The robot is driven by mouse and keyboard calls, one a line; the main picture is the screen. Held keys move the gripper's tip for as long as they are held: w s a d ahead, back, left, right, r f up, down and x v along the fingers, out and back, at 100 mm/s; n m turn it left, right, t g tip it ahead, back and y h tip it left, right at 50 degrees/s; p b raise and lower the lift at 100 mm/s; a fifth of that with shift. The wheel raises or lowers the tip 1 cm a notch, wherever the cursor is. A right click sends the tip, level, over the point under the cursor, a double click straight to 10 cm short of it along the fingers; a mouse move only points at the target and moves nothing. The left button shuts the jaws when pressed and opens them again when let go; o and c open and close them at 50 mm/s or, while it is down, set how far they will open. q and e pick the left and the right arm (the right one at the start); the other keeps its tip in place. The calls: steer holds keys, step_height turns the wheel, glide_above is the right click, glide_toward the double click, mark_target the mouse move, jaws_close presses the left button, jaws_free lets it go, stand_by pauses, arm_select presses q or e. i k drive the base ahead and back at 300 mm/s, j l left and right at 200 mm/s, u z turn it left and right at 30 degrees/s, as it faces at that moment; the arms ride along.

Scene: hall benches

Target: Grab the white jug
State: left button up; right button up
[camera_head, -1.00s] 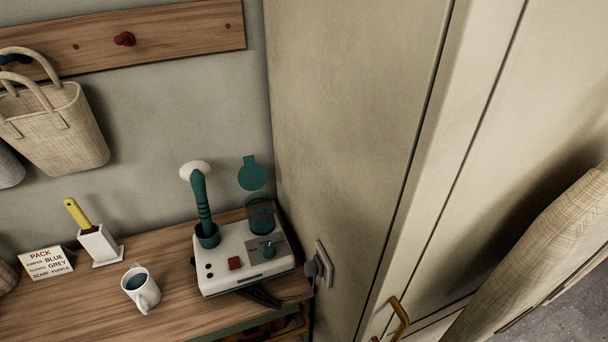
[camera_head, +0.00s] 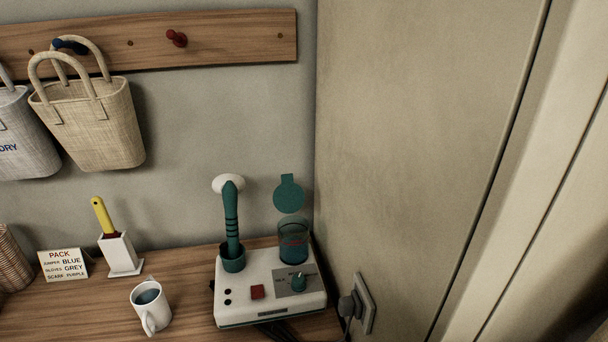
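A white mug-like jug (camera_head: 150,305) with dark liquid in it stands upright on the wooden bench (camera_head: 100,312), near the lower left. Its handle faces the front. It is the only jug-like white vessel in view. Neither of my grippers shows in the head view.
Right of the jug stands a white and green appliance (camera_head: 240,296) with a green handpiece and a clear cup. A white holder with a yellow-handled tool (camera_head: 118,252) and a sign card (camera_head: 63,264) are behind and left. Bags (camera_head: 95,125) hang above. A tall cabinet (camera_head: 420,130) closes the right side.

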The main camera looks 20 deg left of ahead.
mark_target(148, 299)
steer(key=u, duration=1.75)
